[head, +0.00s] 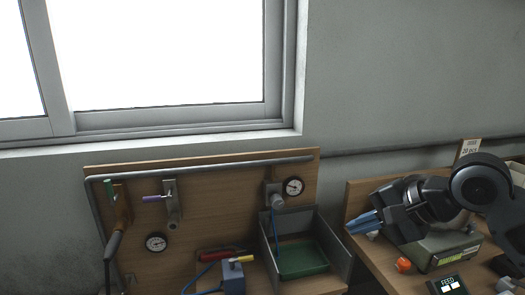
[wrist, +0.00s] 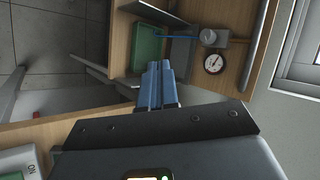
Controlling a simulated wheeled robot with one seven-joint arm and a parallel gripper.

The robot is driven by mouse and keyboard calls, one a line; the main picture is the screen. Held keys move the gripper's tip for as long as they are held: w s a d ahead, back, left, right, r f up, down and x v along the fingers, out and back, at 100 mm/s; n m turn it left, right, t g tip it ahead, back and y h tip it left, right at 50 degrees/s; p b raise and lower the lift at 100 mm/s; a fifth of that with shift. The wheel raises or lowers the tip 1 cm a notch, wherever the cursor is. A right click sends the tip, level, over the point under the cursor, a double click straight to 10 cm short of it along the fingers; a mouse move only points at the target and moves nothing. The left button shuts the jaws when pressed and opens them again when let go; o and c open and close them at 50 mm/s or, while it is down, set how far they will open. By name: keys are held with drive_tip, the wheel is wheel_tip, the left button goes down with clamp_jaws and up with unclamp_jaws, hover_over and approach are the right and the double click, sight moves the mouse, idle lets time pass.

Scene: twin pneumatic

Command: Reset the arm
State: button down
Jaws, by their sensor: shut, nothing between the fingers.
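My gripper (head: 365,224) is on the right in the head view, at the end of my dark arm, which comes in from the right edge. Its blue fingers point left and are shut with nothing between them. In the head view it hangs in front of the right-hand wooden bench. In the wrist view the blue fingers of my gripper (wrist: 161,84) lie side by side and point at the wooden board area.
A wooden board (head: 220,200) carries a pipe, valves and gauges (head: 293,187). A grey bin (head: 342,262) with a green bottom stands left of my gripper. A window fills the upper left.

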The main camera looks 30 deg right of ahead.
drive_tip(key=w+a+r+n+t+y, duration=0.1)
drive_tip(key=w+a+r+t+y, duration=0.1)
drive_tip(key=w+a+r+t, duration=0.3)
drive_tip(key=w+a+r+n+t+y, duration=0.1)
drive_tip(key=w+a+r+t, duration=0.15)
drive_tip(key=a, duration=0.55)
drive_tip(key=s+a+m+t+h, duration=0.2)
drive_tip(key=s+a+t, duration=0.1)
drive_tip(key=a, duration=0.1)
drive_tip(key=s+a+f+n+g+h, duration=0.1)
drive_tip(key=s+a+f+n+h, duration=0.15)
drive_tip(key=s+f, duration=0.65)
drive_tip(key=s+a+f+n+g+h, duration=0.1)
drive_tip(key=s+f+g+h, duration=0.15)
drive_tip(key=s+f, duration=0.6)
drive_tip(key=s+d+n, duration=0.2)
drive_tip(key=s+n, duration=0.4)
drive_tip(key=s, duration=0.3)
drive_tip(key=s+d+n, duration=0.2)
drive_tip(key=s+n, duration=0.3)
drive_tip(key=s, duration=0.5)
drive_tip(key=shift+s+d+r+n+g+y, duration=0.2)
drive_tip(key=shift+n+g+y, duration=0.15)
drive_tip(key=shift+g+y, duration=0.05)
